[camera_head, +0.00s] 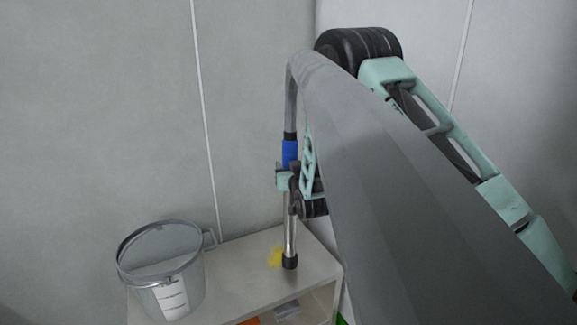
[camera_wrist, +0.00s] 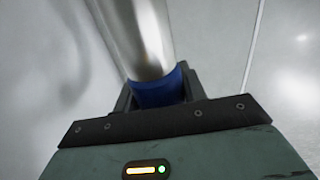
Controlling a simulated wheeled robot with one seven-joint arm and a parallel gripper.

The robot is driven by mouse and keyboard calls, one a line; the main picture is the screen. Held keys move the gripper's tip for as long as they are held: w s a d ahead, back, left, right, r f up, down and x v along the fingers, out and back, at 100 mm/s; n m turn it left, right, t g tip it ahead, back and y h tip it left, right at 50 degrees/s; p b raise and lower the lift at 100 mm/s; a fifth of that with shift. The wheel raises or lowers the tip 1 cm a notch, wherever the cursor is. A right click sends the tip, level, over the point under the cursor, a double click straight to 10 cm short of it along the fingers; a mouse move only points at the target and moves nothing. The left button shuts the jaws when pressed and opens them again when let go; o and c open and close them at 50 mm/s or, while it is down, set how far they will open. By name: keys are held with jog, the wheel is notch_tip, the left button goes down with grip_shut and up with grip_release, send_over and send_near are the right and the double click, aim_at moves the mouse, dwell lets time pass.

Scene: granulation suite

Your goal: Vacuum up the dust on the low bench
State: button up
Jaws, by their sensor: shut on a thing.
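The vacuum wand is a metal tube with a blue grip (camera_head: 290,153), a grey hose (camera_head: 400,190) at its top and a dark nozzle (camera_head: 290,262) at its bottom. My gripper (camera_head: 284,180) is shut on the wand around its middle. The wrist view shows the wand's blue part (camera_wrist: 158,90) between the fingers and the silver tube beyond. The nozzle is at the top of the low bench (camera_head: 235,268), right beside a patch of yellow dust (camera_head: 275,257). The nozzle may cover part of the dust. I cannot tell whether it touches the bench.
A clear bucket (camera_head: 165,285) with a metal rim and a white label stands on the left of the bench. Orange and grey items lie on the shelf below. Walls close off the back and right. The hose crosses the foreground and hides much of the right side.

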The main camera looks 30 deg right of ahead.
jog(key=shift+w, duration=0.15)
jog(key=w+b, duration=0.3)
jog(key=w, duration=0.7)
jog(key=shift+w, duration=0.2)
dwell(0.4)
jog(key=shift+r, duration=0.1)
jog(key=shift+a, duration=0.75)
jog(key=shift+s+b, duration=0.75)
jog(key=shift+s, duration=4.6)
jog(key=shift+a, duration=0.1)
